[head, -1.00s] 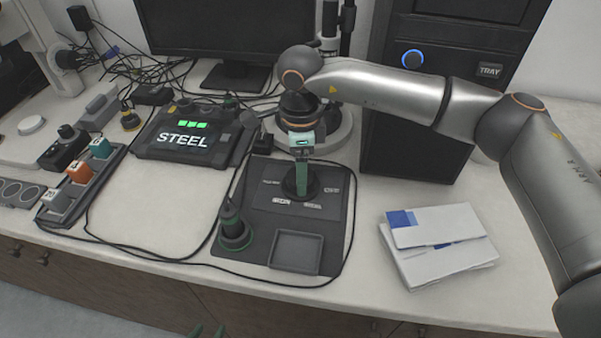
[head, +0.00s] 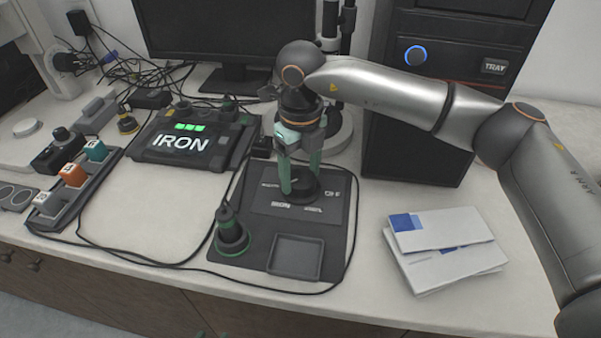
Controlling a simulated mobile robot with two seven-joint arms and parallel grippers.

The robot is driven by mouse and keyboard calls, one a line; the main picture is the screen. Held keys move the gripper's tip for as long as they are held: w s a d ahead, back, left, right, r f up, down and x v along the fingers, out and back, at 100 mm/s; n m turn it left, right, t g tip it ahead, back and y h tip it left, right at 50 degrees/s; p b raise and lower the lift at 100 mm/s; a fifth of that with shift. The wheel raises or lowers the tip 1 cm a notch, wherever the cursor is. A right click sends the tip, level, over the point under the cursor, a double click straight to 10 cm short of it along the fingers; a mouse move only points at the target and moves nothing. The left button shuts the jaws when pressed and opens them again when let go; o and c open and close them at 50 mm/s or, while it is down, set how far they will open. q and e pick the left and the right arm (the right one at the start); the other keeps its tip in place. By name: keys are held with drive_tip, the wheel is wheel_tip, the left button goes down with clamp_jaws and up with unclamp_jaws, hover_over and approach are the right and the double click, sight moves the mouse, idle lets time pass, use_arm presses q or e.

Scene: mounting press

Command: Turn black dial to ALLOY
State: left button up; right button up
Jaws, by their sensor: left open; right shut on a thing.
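The black dial (head: 303,193) sits on the dark control panel (head: 258,203) in the middle of the bench. My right gripper (head: 299,187) reaches down from above with green fingers on both sides of the dial and is shut on it. Small printed labels surround the dial, partly hidden and too small to read surely. The display box (head: 200,160) behind on the left shows IRON in white under green bars. My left gripper (head: 200,333) barely shows at the bottom edge, low in front of the bench, apart from everything; it is open.
A green-ringed black knob (head: 231,235) and an empty square tray (head: 296,257) are at the panel's front. White papers (head: 445,245) lie on the right. A rack with coloured blocks (head: 72,178) stands left. Cables cross the bench; a black tower (head: 425,120) stands behind.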

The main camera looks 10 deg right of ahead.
sight(301, 178)
drive_tip(key=m, duration=0.3)
drive_tip(key=shift+m, duration=0.4)
drive_tip(key=shift+w+r+m+b, duration=0.1)
drive_tip(key=shift+m+b, duration=0.3)
drive_tip(key=shift+m, duration=1.5)
drive_tip(key=o, duration=1.4)
drive_tip(key=shift+c, duration=0.2)
wheel_tip(301, 178, up, 12)
drive_tip(key=shift+r+p, duration=0.2)
drive_tip(key=shift+p, duration=0.25)
